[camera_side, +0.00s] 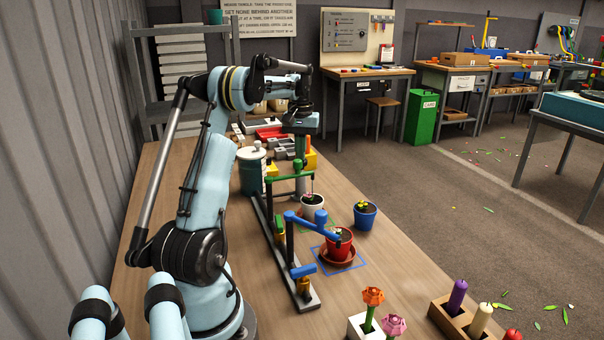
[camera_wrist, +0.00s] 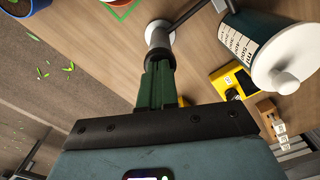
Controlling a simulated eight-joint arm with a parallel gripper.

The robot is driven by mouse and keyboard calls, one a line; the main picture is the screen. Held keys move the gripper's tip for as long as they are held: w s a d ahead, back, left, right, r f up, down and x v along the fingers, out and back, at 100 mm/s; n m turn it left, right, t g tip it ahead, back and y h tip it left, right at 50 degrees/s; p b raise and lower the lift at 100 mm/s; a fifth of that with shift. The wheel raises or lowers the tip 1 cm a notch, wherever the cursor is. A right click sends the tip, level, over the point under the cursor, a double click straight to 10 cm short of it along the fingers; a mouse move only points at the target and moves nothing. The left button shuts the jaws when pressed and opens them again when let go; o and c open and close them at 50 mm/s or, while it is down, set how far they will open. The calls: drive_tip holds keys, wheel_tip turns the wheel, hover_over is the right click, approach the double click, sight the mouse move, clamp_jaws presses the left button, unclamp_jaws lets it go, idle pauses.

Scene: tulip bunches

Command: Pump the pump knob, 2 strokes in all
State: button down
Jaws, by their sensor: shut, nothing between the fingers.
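My gripper (camera_side: 301,158) points straight down over the far part of the wooden table, beyond the green lever arm. In the wrist view its narrow green fingers (camera_wrist: 158,85) are closed together with nothing between them. A pale grey upright cylinder (camera_wrist: 158,34), which looks like the pump knob, stands in line with the fingertips, with a thin dark rod (camera_wrist: 192,12) running from its side. The dark fingertips overlap its near end. I cannot tell whether they touch.
A marked canister with a white lid (camera_wrist: 285,75) stands close by; it also shows in the side view (camera_side: 251,178). Green (camera_side: 290,178) and blue (camera_side: 308,226) lever arms rise from a dark rail. White (camera_side: 312,206), blue (camera_side: 365,216) and red (camera_side: 340,244) pots stand right of them.

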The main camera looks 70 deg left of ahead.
idle(0.3)
drive_tip(key=shift+r, duration=3.1)
drive_tip(key=shift+r, duration=2.05)
drive_tip(key=shift+f, duration=3.15)
drive_tip(key=shift+f, duration=0.1)
